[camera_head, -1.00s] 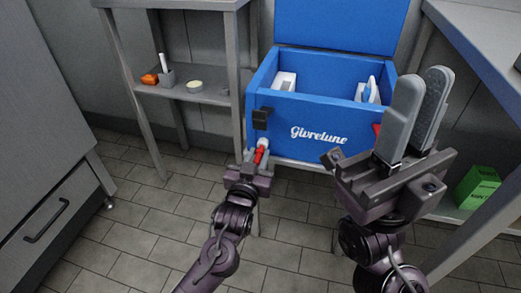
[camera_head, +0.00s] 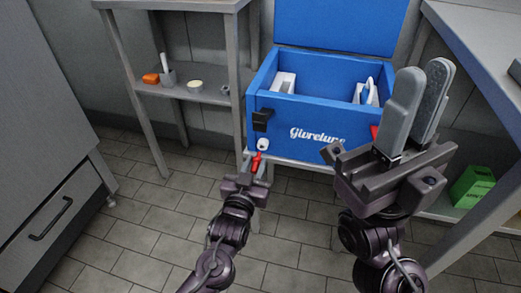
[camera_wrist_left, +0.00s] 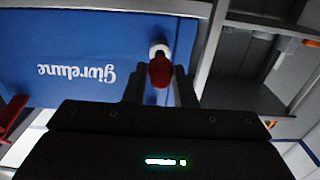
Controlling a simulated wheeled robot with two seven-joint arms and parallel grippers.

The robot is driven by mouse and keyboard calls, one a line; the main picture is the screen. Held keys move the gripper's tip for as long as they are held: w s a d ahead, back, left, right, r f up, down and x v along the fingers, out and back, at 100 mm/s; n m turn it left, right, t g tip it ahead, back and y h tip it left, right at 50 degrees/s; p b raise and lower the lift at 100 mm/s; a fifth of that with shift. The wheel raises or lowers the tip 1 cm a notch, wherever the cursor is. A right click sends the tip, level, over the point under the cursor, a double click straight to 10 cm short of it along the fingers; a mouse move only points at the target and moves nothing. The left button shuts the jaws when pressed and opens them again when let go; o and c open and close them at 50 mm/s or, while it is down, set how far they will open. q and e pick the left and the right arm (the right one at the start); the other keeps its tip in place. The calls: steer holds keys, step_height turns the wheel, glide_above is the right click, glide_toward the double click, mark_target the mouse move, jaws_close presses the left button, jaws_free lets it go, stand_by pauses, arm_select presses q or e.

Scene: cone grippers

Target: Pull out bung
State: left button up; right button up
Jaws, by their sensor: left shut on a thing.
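The blue cool box (camera_head: 290,130) with the "Givrelune" lettering stands with its lid up. A white drain spout (camera_head: 262,144) sits low on its front left, and also shows in the left wrist view (camera_wrist_left: 158,48). My left gripper (camera_head: 257,166) is shut on the red bung (camera_head: 256,158), just below and in front of the spout. In the head view the bung looks apart from the spout; in the left wrist view the bung (camera_wrist_left: 160,73) overlaps it. My right gripper (camera_head: 420,105) is open and empty, in front of the box's right side.
A black latch (camera_head: 262,120) is above the spout. White items (camera_head: 284,82) are inside the box. A green box (camera_head: 472,186) stands at right. The floor in front is clear.

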mark_target(254, 166)
arm_select(q)
steer(key=shift+p+v, duration=0.9)
steer(key=shift+v, duration=0.5)
steer(key=shift+s, duration=0.1)
